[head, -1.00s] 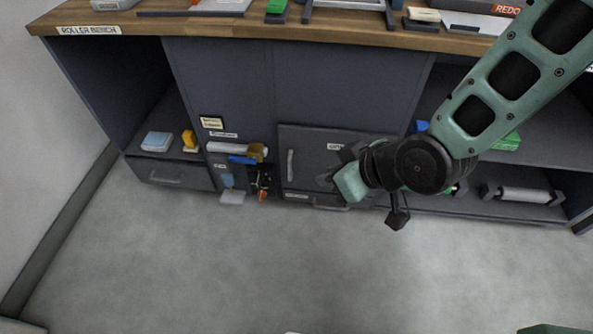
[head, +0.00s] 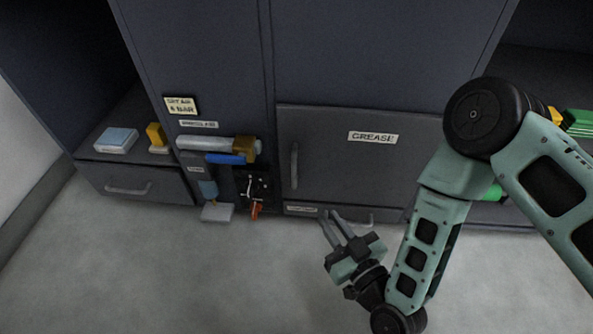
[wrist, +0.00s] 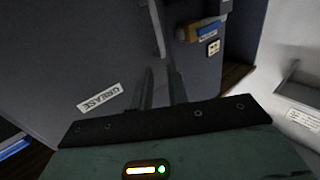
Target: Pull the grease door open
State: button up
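The grease door (head: 345,180) is a dark grey panel low in the cabinet with a white GREASE label (head: 372,137). It looks shut. Its upright grey bar handle (head: 294,165) is near the door's left edge. My gripper (head: 331,213) is low in front of the cabinet, right of and below the handle, its fingers pointing up toward the cabinet. In the wrist view the two fingers (wrist: 162,82) are parallel with a gap between them and nothing held. The handle (wrist: 157,30) lies just beyond the fingertips, apart from them. The door label (wrist: 98,98) is to their left.
A drawer with a small handle (head: 357,217) is under the door, partly behind my gripper. Left of the door hang a silver roller (head: 215,144) and a blue one (head: 228,158). A closed drawer (head: 130,183) is further left. The floor in front is clear.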

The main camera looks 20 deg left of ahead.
aim_at(295, 170)
jog(key=b+x, duration=0.5)
jog(key=x, duration=1.1)
jog(key=shift+a, duration=0.15)
jog(key=shift+w+a+r, duration=0.1)
jog(key=shift+w+a, duration=0.3)
grip_shut()
